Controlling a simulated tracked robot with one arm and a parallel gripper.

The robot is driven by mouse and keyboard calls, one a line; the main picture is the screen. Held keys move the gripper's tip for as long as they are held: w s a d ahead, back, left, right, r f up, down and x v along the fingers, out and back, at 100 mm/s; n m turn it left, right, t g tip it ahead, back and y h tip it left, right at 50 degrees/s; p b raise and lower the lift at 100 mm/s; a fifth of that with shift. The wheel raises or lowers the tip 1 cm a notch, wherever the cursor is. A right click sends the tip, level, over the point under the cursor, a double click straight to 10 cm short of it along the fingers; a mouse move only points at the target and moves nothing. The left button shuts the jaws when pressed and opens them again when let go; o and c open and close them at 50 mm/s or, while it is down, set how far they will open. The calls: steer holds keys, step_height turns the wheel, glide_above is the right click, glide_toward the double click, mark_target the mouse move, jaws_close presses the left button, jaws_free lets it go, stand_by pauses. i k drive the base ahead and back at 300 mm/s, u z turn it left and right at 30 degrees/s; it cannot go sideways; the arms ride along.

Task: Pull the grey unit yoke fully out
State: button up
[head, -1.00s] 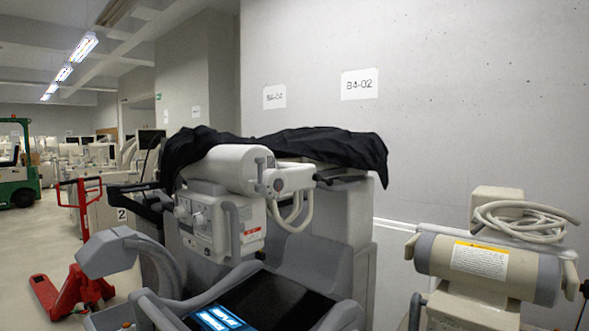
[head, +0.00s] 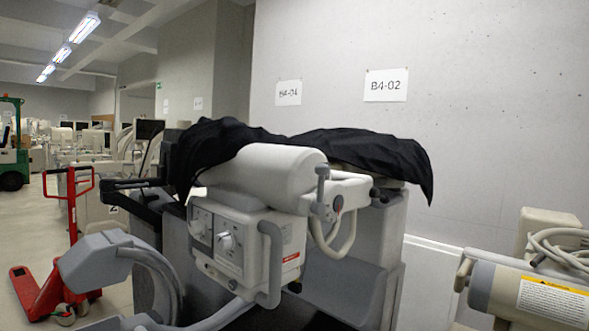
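A large grey medical unit (head: 352,290) stands in the middle of the head view, partly under a black cover (head: 362,155). A pale cylindrical head (head: 262,175) sits above a control box (head: 222,240) with knobs and a grey side handle (head: 274,262). A short arm with a grey lever (head: 322,192) joins the cylinder on its right. A thick grey curved arm (head: 95,262) shows at the lower left. I cannot tell for sure which of these parts is the yoke. My gripper is not in view, and the unit's lower front is cut off.
A red pallet jack (head: 50,285) stands on the floor at left. A beige unit with a coiled cable and a cylinder (head: 500,290) stands at the lower right. A concrete wall (head: 480,120) with paper labels rises behind. A green forklift (head: 12,150) is at far left.

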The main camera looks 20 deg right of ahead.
mark_target(355, 189)
steer(key=z, duration=0.15)
steer(key=i, duration=0.95)
steer(key=z, duration=0.6)
